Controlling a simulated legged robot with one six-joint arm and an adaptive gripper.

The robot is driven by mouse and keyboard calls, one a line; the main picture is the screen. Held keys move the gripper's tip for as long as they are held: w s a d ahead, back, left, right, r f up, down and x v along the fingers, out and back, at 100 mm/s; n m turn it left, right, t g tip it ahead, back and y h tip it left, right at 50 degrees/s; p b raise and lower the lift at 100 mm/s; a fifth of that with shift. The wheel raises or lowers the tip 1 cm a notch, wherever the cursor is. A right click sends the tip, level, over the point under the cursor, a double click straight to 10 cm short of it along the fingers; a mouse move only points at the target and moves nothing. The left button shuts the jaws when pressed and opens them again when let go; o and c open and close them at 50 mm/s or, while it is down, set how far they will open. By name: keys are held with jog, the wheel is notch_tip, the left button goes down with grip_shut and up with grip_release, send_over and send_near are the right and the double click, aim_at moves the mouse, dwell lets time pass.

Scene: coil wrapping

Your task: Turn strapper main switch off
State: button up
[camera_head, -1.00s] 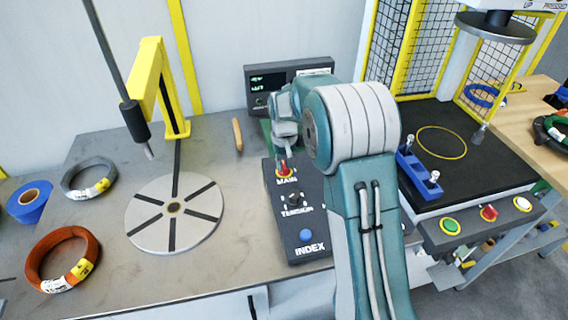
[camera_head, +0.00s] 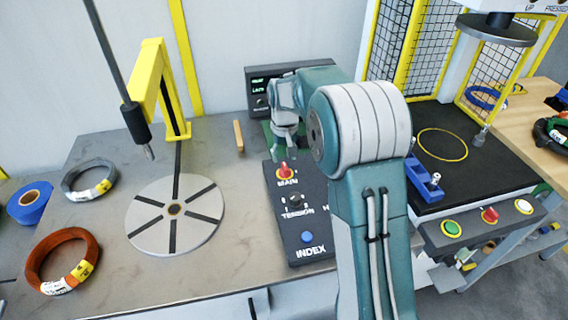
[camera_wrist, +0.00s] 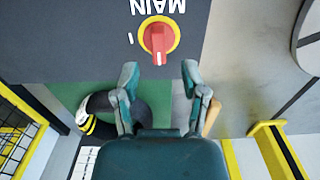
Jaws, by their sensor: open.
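The strapper control panel (camera_head: 314,221) is a dark box on the bench. Its red MAIN switch (camera_head: 283,170) sits on a yellow ring at the panel's far end. In the wrist view the MAIN switch (camera_wrist: 157,38) shows upside down, its red handle upright in the picture, with a white mark to the left of the ring. My gripper (camera_head: 285,151) is just behind the switch, apart from it. In the wrist view my gripper (camera_wrist: 160,74) has its two fingers spread and empty, below the switch handle.
The panel also has a TENSION knob (camera_head: 295,204) and a blue INDEX button (camera_head: 306,237). A display box (camera_head: 258,88) stands behind. A round turntable (camera_head: 150,222), an orange coil (camera_head: 45,262) and a grey coil (camera_head: 75,184) are to the left.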

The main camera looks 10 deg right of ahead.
aim_at(284, 166)
notch_tip(284, 166, up, 8)
dwell(0.5)
jog(key=s+r+t, duration=0.1)
jog(key=s+r, duration=0.4)
jog(key=s, duration=0.3)
jog(key=s+r+t, duration=0.2)
jog(key=s+r, duration=0.2)
jog(key=s, duration=0.4)
jog(key=s+f+t, duration=0.2)
jog(key=s, duration=1.4)
jog(key=shift+f+t, duration=0.3)
jog(key=shift+f, duration=0.1)
